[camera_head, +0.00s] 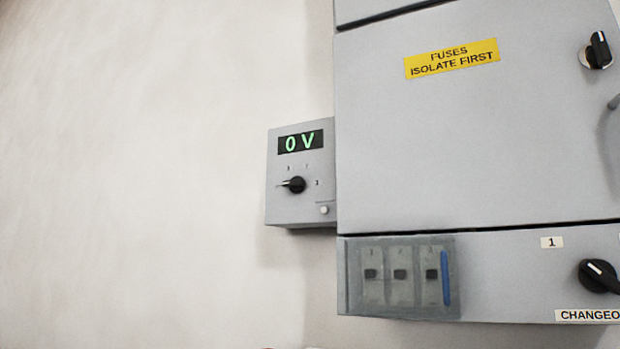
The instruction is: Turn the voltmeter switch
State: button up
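The voltmeter (274,163) is a small grey box on the wall, left of the large grey cabinet. Its display (300,142) reads "0 V" in green. Below the display is the voltmeter switch (296,185), a black rotary knob with a pale pointer line directed to the left. Small position marks surround the knob, too small to read surely. A small pale round button (324,210) sits at the box's lower right. My gripper is not in view.
The cabinet door (460,140) has a yellow label "FUSES ISOLATE FIRST" (451,59) and a black knob (597,50). Below are a translucent-covered switch panel (385,300) and a changeover knob (597,275). The wall (130,170) to the left is bare.

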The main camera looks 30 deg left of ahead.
aim_at(296, 184)
jog(key=u, duration=1.35)
jog(key=i+j+z, duration=0.1)
jog(key=i+j, duration=0.25)
jog(key=i, duration=0.15)
